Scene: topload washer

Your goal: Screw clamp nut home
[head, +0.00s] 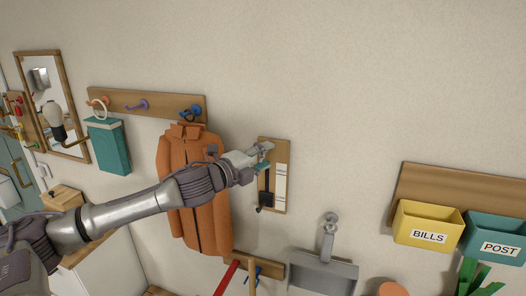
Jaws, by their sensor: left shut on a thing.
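A small wooden wall board (274,207) with a white marked strip (281,182) hangs right of the orange coat. A black clamp piece (265,197) sits low on the board, with a dark rod rising from it. My left gripper (265,156) is at the upper part of the board, shut on a small part that I take to be the clamp nut. The fingers mostly hide that part, so its thread and seating cannot be seen. My right gripper is not in view.
An orange coat (190,215) hangs behind my left forearm, below a hook rail (152,104). A grey dustpan (323,271) hangs lower right. Yellow (427,224) and teal (495,238) letter bins are at the right. The wall above the board is clear.

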